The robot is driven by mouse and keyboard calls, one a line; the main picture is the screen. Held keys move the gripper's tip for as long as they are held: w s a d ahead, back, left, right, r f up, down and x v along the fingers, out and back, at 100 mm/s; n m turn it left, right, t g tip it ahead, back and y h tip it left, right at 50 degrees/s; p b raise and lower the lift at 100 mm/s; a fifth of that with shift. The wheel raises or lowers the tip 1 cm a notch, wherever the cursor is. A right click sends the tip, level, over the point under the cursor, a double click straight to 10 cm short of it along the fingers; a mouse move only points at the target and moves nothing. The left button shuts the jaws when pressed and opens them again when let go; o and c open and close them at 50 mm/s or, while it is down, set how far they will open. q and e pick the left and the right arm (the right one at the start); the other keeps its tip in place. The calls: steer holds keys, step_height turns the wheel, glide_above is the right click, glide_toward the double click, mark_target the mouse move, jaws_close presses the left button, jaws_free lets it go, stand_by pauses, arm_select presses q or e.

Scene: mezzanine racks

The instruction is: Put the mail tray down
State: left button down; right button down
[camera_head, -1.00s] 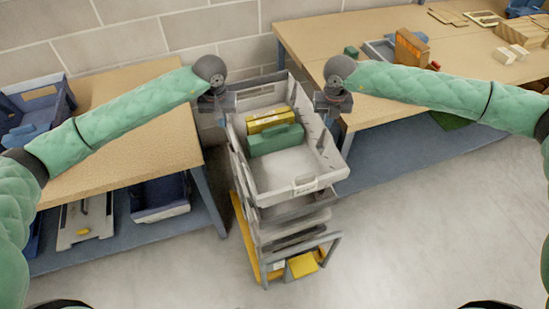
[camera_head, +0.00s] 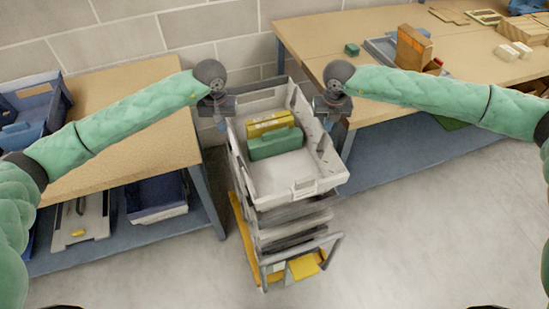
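The mail tray (camera_head: 270,187) is a light grey, open-topped tray in the middle of the camera_head view. It sits on top of a stack of similar trays, or just above it; I cannot tell if it touches. A yellow box (camera_head: 269,124) and a green box (camera_head: 275,143) stand inside its far half. My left gripper (camera_head: 220,122) is at the tray's left rim, and my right gripper (camera_head: 326,122) is at its right rim. Both point down. The fingertips are small and blurred, so their grip on the rims is unclear.
The stack stands on a wheeled cart (camera_head: 332,250) with a yellow part low at the front. A workbench (camera_head: 120,125) with blue bins is at the left. Another bench (camera_head: 310,40) with wooden pieces is at the right. The floor (camera_head: 420,230) at the front right is clear.

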arm_select(q)
steer(key=shift+s+d+f+b, duration=0.1)
steer(key=shift+d+f+b, duration=0.3)
steer(key=shift+f+b, duration=0.25)
arm_select(e)
steer(key=shift+a+f, duration=0.35)
steer(key=shift+f, duration=0.25)
arm_select(q)
steer(key=shift+a, duration=0.15)
arm_select(e)
steer(key=shift+d, duration=0.15)
arm_select(q)
steer(key=c, duration=2.1)
jaws_free()
steer(key=shift+a, duration=0.5)
steer(key=o, duration=0.4)
steer(key=shift+a, duration=0.45)
arm_select(e)
steer(key=shift+d, duration=0.9)
steer(key=c, duration=1.7)
jaws_free()
steer(key=shift+s, duration=0.1)
steer(key=shift+c, duration=0.2)
